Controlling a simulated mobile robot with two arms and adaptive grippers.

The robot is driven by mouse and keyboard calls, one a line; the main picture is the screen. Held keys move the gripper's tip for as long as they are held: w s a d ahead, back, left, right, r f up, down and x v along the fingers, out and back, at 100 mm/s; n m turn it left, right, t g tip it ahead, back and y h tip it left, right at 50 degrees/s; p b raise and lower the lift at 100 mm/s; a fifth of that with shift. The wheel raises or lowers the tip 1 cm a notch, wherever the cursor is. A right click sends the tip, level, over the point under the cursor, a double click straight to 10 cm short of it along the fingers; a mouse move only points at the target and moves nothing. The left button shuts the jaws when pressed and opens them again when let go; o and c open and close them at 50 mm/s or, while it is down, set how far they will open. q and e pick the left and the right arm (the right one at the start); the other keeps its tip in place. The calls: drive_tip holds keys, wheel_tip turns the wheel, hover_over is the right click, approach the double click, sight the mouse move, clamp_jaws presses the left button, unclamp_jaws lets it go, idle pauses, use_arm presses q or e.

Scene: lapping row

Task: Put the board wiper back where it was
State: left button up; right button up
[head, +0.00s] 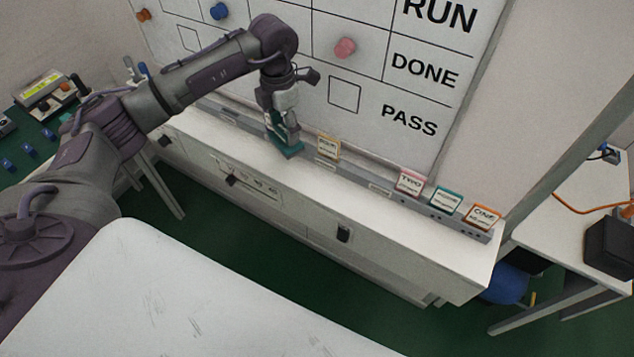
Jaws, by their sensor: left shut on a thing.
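The board wiper (288,150) is a small teal block under my left gripper (283,122). My left gripper points down and is shut on it. The wiper is at the front of the grey rail (352,180) along the bottom of the whiteboard (300,118), above the white cabinet top. I cannot tell whether it touches the rail or the cabinet top. My gripper hides its upper part. My right gripper is not in view.
A tan-edged card (328,146), a pink card (410,181), a teal card (447,199) and an orange card (482,216) stand along the rail. The white cabinet (400,230) has clear top space in front. A white table (190,300) is nearest me.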

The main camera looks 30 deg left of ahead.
sight(286, 145)
use_arm(q)
drive_tip(key=shift+a+f+p, duration=0.15)
drive_tip(key=shift+f+p, duration=0.15)
drive_tip(key=shift+f, duration=0.6)
drive_tip(key=f, duration=0.4)
drive_tip(key=shift+w+f+p, duration=0.1)
drive_tip(key=shift+w+p, duration=0.1)
drive_tip(key=shift+p, duration=0.2)
drive_tip(key=shift+f, duration=0.6)
wheel_tip(286, 145, down, 3)
drive_tip(key=shift+r+p, duration=0.1)
drive_tip(key=shift+p, duration=0.3)
drive_tip(key=o, duration=1.3)
drive_tip(key=shift+o, duration=0.2)
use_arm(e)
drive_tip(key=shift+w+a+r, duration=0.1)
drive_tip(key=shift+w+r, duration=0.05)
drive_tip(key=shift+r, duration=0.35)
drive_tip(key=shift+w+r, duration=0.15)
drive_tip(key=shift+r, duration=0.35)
